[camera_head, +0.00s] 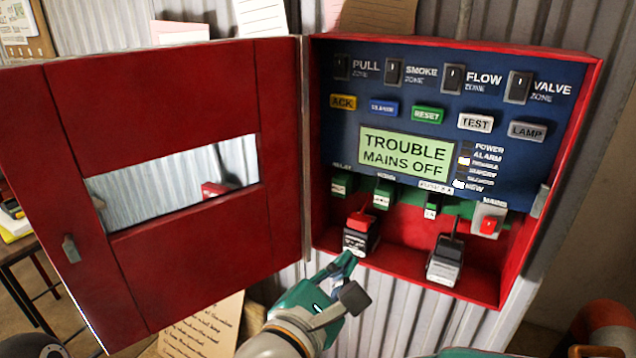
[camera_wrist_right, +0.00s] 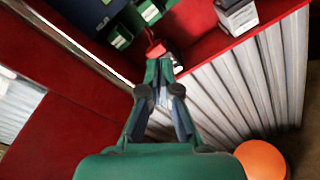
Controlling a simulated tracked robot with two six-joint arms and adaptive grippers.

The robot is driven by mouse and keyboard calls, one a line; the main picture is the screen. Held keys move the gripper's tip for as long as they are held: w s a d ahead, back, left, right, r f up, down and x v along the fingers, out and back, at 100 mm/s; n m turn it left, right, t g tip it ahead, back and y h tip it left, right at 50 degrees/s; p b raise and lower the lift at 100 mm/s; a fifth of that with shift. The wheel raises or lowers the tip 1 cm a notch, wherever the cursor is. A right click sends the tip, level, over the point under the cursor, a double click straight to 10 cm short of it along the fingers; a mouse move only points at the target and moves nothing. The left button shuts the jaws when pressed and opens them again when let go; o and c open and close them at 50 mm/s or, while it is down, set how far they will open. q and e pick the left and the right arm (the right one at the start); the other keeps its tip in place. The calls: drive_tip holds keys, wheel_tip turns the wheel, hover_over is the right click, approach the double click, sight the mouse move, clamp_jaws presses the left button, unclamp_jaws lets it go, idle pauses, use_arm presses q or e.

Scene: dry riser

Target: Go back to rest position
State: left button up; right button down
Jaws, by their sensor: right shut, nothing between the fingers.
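My right gripper (camera_head: 346,268) is shut and empty, just below the lower edge of the red cabinet (camera_head: 402,268). In the right wrist view its fingers (camera_wrist_right: 166,75) come together in front of the cabinet, near a red-topped block (camera_wrist_right: 156,50). Whether they touch the block cannot be told from that view; in the head view they sit below it. My left gripper is not in view.
The cabinet's red door (camera_head: 160,95) stands open to the left. The panel's screen (camera_head: 404,153) reads "TROUBLE MAINS OFF". A red-topped block (camera_head: 360,236) and a black-topped block (camera_head: 445,262) stand on the cabinet floor.

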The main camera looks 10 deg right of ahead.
drive_tip(key=d+f+g+y, duration=0.1)
drive_tip(key=d+f+g, duration=0.15)
drive_tip(key=f, duration=0.55)
drive_tip(key=d+f+g+y, duration=0.1)
drive_tip(key=f+g, duration=0.2)
drive_tip(key=f, duration=0.4)
drive_tip(key=s+a+f+m+g+y+p, duration=0.1)
drive_tip(key=s+f+m+g+y, duration=0.55)
drive_tip(key=f, duration=0.65)
drive_tip(key=s+a+f+m+g+y+p, duration=0.2)
drive_tip(key=s+f+m+g+y, duration=0.4)
drive_tip(key=s+f, duration=0.55)
drive_tip(key=w+d+f+m+t, duration=0.3)
drive_tip(key=f+m, duration=0.3)
drive_tip(key=m, duration=0.5)
drive_tip(key=shift+d+f+t+h, duration=0.3)
drive_tip(key=shift+t+h, duration=0.05)
drive_tip(key=shift+t, duration=0.45)
drive_tip(key=shift+p, duration=0.3)
